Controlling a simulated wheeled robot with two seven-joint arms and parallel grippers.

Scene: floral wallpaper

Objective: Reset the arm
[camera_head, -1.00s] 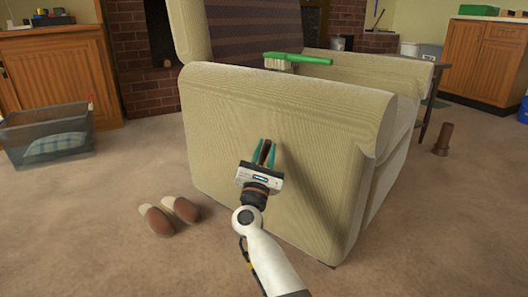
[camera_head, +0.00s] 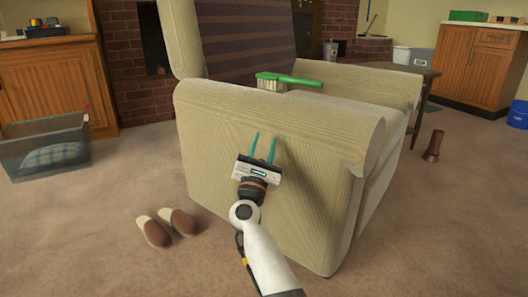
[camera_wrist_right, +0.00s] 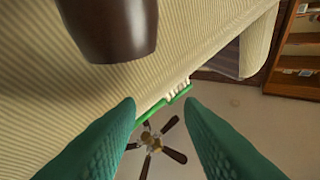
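My right gripper (camera_head: 262,135) is in front of the outer side of the beige armchair's near armrest (camera_head: 270,105), fingers pointing up. Its two teal fingers stand apart with only armchair fabric visible between them. The right wrist view also shows the fingers (camera_wrist_right: 160,108) spread, with nothing held between them. My left gripper is not in view.
A green brush (camera_head: 290,80) lies on top of the armrest, also seen in the wrist view (camera_wrist_right: 178,92). Slippers (camera_head: 167,228) lie on the floor at left, near a clear bin (camera_head: 45,145). A brown cylinder (camera_head: 433,146) stands at right.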

